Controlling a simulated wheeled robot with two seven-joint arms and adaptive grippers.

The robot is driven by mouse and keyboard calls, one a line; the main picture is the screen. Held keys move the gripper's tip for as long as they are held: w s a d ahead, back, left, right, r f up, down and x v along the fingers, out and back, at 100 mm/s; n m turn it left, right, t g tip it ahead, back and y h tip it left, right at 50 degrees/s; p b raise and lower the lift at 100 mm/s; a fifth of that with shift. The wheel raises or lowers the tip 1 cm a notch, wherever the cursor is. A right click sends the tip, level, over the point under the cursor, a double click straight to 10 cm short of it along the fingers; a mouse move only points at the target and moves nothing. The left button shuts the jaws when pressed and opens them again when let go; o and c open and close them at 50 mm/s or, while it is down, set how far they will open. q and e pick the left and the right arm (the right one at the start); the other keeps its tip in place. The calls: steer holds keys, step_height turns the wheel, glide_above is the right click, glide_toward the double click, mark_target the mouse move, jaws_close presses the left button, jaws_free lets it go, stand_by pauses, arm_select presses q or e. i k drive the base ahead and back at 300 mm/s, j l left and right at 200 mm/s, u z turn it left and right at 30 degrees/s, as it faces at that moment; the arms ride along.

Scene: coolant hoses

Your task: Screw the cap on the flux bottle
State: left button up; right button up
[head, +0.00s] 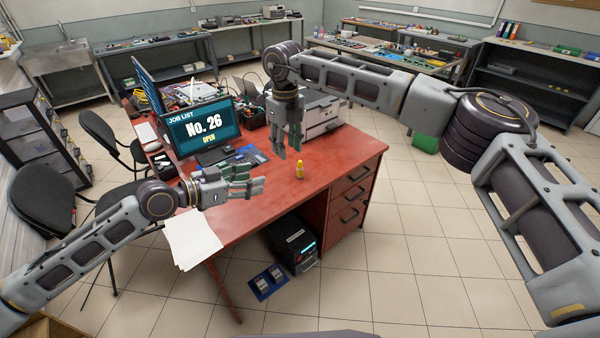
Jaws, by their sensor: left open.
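A small yellow bottle (299,171), which I take to be the flux bottle, stands upright on the red desk (345,158) near its front right part. It is too small to tell whether a cap sits on it. My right gripper (288,150) points down, above and a little left of the bottle, apart from it. Its fingers look spread, with nothing visible between them. My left gripper (256,188) is low over the desk's front edge, left of the bottle, fingers pointing right. It is open and appears empty. I cannot make out a separate cap.
A printer-like machine (318,115) stands at the back right of the desk. Papers (191,238) hang over the front left edge. The desk right of the bottle is clear.

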mark_target(299, 171)
steer(key=i+l, duration=0.15)
steer(key=i, duration=0.35)
steer(key=i+l, duration=0.1)
steer(key=i, duration=0.4)
